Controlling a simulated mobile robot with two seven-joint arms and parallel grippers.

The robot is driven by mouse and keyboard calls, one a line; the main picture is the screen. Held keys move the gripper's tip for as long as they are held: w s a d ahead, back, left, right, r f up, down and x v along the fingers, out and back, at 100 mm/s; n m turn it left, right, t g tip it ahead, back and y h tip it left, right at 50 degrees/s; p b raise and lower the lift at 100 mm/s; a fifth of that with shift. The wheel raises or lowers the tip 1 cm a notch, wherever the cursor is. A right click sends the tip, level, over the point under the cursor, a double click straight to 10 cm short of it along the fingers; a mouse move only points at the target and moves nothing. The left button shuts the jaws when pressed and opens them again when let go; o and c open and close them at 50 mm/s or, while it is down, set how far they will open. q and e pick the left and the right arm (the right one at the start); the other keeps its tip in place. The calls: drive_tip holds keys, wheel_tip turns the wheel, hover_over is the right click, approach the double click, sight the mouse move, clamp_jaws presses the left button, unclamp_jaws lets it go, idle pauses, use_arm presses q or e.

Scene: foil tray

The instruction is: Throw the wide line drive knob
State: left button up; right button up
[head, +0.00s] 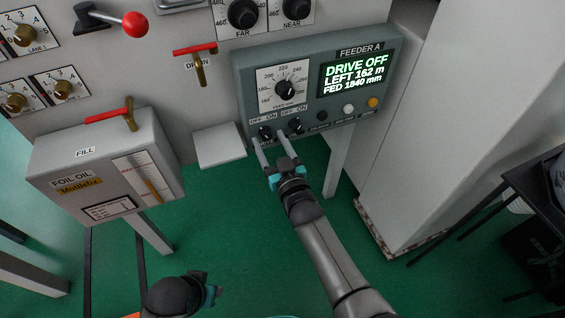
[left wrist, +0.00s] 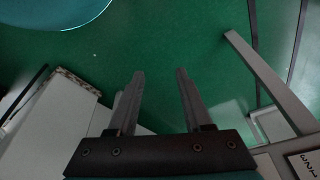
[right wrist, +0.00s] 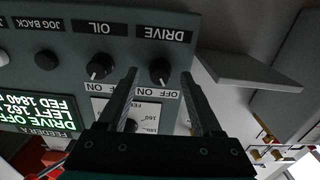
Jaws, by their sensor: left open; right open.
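The feeder panel (head: 243,75) is a grey box labelled FEEDER A. Its screen (head: 354,73) reads DRIVE OFF, LEFT 162 m, FED 1840 mm. The small black drive knob (head: 264,132) is at its lower left, with OFF and ON marks; it also shows under the DRIVE label in the right wrist view (right wrist: 160,70). The oil knob (right wrist: 98,67) is beside it. My right gripper (head: 267,138) is open, its fingertips either side of the drive knob in the right wrist view (right wrist: 160,73); contact cannot be told. My left gripper (left wrist: 160,72) is open and empty, over the green floor.
A blank grey plate (head: 219,146) juts out left of the drive knob. The foil oil box (head: 105,165) stands further left. A round dial (head: 285,88) sits above the knobs, and small buttons (head: 348,109) are to the right. Open green floor lies below.

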use_arm(q)
drive_tip(key=s+a+f+p, duration=0.3)
drive_tip(key=s+f+p, duration=0.2)
drive_tip(key=f, duration=0.5)
drive_tip(key=shift+s+a+g+y, duration=0.3)
drive_tip(key=shift+s+g, duration=0.1)
drive_tip(key=shift+s, duration=0.15)
use_arm(e)
drive_tip(key=v, duration=1.4)
drive_tip(key=shift+s, duration=0.4)
use_arm(q)
drive_tip(key=shift+f, duration=0.1)
use_arm(e)
drive_tip(key=shift+d, duration=0.1)
